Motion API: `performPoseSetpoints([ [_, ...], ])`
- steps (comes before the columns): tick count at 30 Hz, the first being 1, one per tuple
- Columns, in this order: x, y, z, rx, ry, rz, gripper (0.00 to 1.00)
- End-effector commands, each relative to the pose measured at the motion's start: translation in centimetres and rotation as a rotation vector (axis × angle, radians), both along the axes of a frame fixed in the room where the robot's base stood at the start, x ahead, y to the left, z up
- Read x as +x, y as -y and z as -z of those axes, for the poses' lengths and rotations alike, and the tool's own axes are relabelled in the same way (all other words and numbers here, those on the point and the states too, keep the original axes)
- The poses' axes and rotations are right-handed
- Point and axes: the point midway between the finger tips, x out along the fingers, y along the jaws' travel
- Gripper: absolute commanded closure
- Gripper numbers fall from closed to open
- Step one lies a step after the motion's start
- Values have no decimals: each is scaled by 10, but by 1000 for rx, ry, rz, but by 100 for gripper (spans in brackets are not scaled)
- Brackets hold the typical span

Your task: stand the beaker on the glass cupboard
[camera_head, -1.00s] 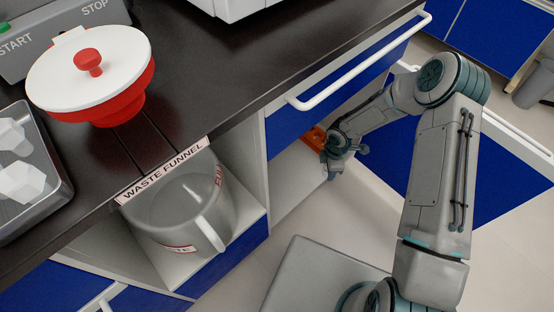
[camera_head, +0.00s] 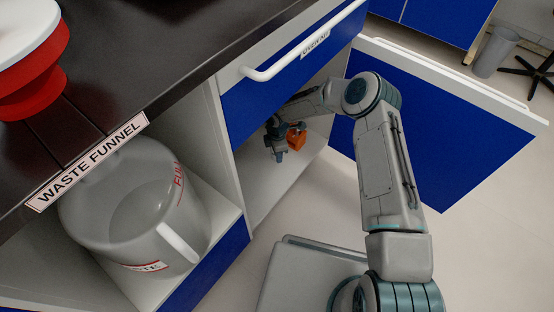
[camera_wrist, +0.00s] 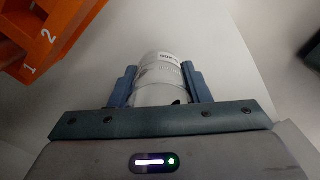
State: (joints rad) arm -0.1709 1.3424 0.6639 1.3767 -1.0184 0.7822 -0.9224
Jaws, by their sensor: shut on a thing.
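The beaker (camera_wrist: 160,75) is a clear vessel with dark markings, seen in the wrist view between the two fingers. My gripper (camera_wrist: 158,88) is shut on it, with one finger on each side. In the head view my gripper (camera_head: 276,148) is inside the open cupboard (camera_head: 262,195) under the counter. The beaker is too small and covered to make out there. A pale surface lies behind the beaker in the wrist view; I cannot tell whether the beaker touches it.
An orange numbered rack (camera_wrist: 45,35) stands close at the upper left of the wrist view; it also shows in the head view (camera_head: 296,138). The blue cupboard door (camera_head: 445,125) is swung open at right. A waste jug (camera_head: 135,205) stands in the left compartment.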

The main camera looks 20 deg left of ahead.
Motion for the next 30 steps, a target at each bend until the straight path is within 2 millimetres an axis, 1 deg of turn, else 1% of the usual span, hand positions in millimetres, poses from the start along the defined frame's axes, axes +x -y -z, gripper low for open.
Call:
performPoseSetpoints([
  [2,0,0,6,-1,-2,0,79],
  [9,0,0,40,-1,-1,2,79],
  [17,0,0,39,-1,1,1,79],
  [23,0,0,44,0,0,0,79],
  [24,0,0,44,0,0,0,46],
  [25,0,0,44,0,0,0,38],
  [26,0,0,44,0,0,0,35],
  [30,0,0,44,0,0,0,35],
])
